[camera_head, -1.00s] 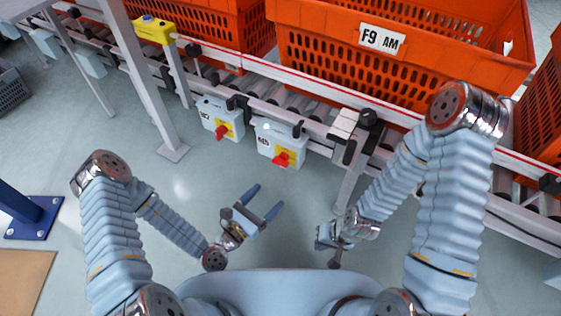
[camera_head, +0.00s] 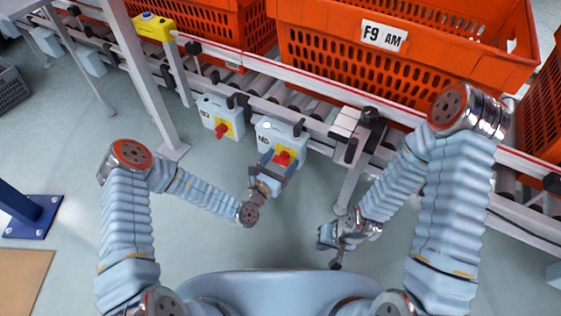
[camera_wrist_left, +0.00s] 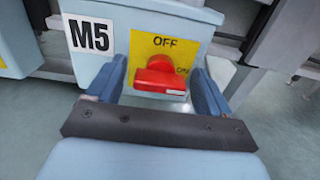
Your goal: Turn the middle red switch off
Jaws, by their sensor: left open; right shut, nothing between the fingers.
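A red switch (camera_head: 284,157) sits on a yellow plate on a grey-blue box labelled M5 (camera_wrist_left: 90,36). In the left wrist view the red switch (camera_wrist_left: 160,77) lies roughly horizontal, its white-marked end toward the right near "ON"; "OFF" stands above it. My left gripper (camera_head: 280,162) is open, with one finger on each side of the switch; the wrist view shows these fingers (camera_wrist_left: 158,88) too. I cannot tell whether they touch it. A second red switch (camera_head: 221,131) is on a box further left. My right gripper (camera_head: 333,250) is shut and empty, low and away from the boxes.
The boxes hang on a roller conveyor (camera_head: 300,103) carrying orange totes (camera_head: 440,78). A grey post (camera_head: 143,80) stands left of the boxes, and a conveyor leg (camera_head: 352,180) stands to the right. A yellow button box (camera_head: 154,27) is at the back left. The floor in front is clear.

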